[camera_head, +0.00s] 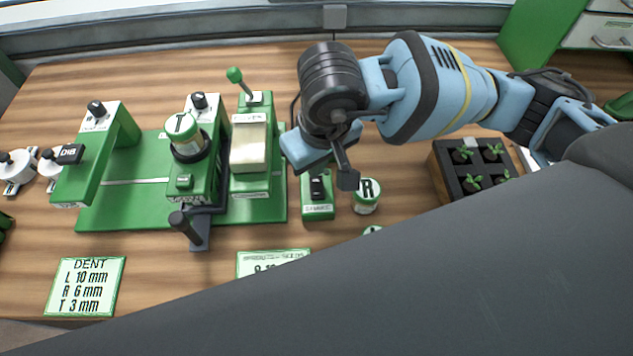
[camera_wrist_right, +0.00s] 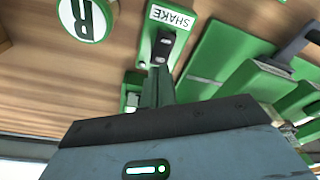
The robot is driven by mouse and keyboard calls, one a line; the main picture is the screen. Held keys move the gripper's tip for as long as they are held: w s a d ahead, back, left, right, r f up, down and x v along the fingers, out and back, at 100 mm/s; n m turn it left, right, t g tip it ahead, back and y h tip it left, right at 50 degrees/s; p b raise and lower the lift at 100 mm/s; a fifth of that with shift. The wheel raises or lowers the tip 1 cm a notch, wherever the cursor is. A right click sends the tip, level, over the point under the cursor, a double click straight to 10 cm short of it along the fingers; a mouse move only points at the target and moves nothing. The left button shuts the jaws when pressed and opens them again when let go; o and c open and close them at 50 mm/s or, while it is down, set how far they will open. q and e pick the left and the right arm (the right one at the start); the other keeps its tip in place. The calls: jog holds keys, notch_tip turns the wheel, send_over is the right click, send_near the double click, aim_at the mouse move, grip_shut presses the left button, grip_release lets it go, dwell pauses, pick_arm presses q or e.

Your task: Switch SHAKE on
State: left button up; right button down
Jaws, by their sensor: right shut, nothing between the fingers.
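The SHAKE switch is a small green box (camera_head: 318,209) with a black rocker (camera_head: 317,188) and a white label, on the wooden table. In the right wrist view its black rocker (camera_wrist_right: 162,46) and SHAKE label (camera_wrist_right: 172,18) show clearly. Which way the rocker is set I cannot tell. My right gripper (camera_head: 346,180) is shut and empty, pointing down just right of the rocker in the head view. In the wrist view its fingers (camera_wrist_right: 158,78) reach close to the rocker's near end; whether they touch it is unclear. My left gripper is not in view.
A jar marked R (camera_head: 366,196) stands close right of the switch. The green seeder machine (camera_head: 262,207), with a green-knobbed lever (camera_head: 236,76) and a T jar (camera_head: 184,134), stands to the left. A seedling tray (camera_head: 449,171) is at right. A DENT card (camera_head: 86,287) lies front left.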

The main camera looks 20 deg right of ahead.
aim_at(316, 179)
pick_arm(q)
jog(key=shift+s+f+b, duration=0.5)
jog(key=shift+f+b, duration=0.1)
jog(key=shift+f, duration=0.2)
pick_arm(e)
jog(key=shift+f, duration=0.95)
jog(key=shift+r, duration=0.1)
jog(key=shift+r+p, duration=0.95)
jog(key=shift+r, duration=1.6)
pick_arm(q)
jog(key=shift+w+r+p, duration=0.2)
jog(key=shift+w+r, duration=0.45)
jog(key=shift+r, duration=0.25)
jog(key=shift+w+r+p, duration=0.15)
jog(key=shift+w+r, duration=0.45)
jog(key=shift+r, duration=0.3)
pick_arm(e)
jog(key=shift+r, duration=0.95)
